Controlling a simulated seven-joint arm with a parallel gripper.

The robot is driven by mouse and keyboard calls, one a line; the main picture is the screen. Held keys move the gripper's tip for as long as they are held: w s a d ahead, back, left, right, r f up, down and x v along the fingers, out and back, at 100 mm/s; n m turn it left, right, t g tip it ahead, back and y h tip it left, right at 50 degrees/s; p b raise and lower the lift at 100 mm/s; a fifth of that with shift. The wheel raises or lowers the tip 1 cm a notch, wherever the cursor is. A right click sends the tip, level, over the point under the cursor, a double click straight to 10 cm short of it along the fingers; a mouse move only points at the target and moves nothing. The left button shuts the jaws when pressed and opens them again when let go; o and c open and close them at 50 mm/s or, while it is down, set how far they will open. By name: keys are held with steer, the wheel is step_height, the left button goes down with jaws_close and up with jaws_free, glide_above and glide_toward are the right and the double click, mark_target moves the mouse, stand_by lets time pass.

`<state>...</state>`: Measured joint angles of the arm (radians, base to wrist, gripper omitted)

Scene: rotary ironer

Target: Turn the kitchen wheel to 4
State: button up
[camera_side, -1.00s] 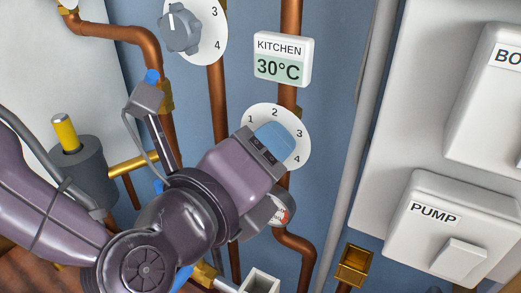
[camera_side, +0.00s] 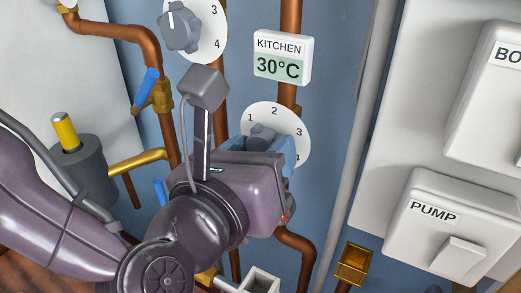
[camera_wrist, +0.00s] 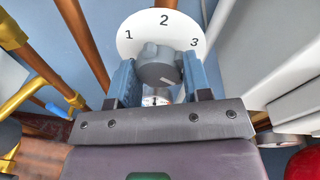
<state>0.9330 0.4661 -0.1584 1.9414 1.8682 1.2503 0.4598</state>
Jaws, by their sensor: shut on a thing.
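The kitchen wheel (camera_side: 262,138) is a grey knob on a round white dial (camera_side: 300,136) below the KITCHEN display (camera_side: 283,58), which reads 30°C. The numbers 1, 2 and 3 show on the dial; 4 is mostly hidden behind my gripper in the side view. My gripper (camera_side: 266,146) has blue fingers, one on each side of the wheel. In the wrist view the wheel (camera_wrist: 157,65) sits between the fingertips (camera_wrist: 158,75), and my gripper is shut on it. I cannot tell clearly which number the wheel's pointer faces.
Another grey knob (camera_side: 179,27) with its own dial is at upper left. Copper pipes (camera_side: 290,20) run close around the dial. A blue-handled valve (camera_side: 147,86) stands left of my gripper. The PUMP switch box (camera_side: 450,228) is at right.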

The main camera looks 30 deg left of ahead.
steer(key=shift+s, duration=0.1)
stand_by(0.4)
steer(key=o, duration=0.9)
steer(key=s, duration=0.4)
steer(key=s+r, duration=0.1)
steer(key=s, duration=0.7)
steer(key=shift+s+d+r, duration=0.2)
steer(key=shift+s+d, duration=0.2)
steer(key=a+f+n+g+y, duration=0.2)
steer(key=a+f+n+g, duration=0.1)
steer(key=a+n+g, duration=0.45)
steer(key=a+f+n+g+y, duration=0.2)
steer(key=a+n+g, duration=0.3)
steer(key=a+n, duration=0.5)
steer(key=s+a+r+n+h, duration=0.1)
steer(key=a+r+n, duration=0.1)
steer(key=a+n, duration=0.3)
steer(key=s+a+r+n+t+h, duration=0.1)
steer(key=a+r+n+h, duration=0.1)
steer(key=a+n, duration=0.2)
steer(key=a+r+n+h, duration=0.2)
steer(key=a+n, duration=0.3)
steer(key=a, duration=0.1)
steer(key=shift+s+a+r+n, duration=0.15)
steer(key=shift+s+a+n, duration=0.1)
steer(key=shift+s+n, duration=0.15)
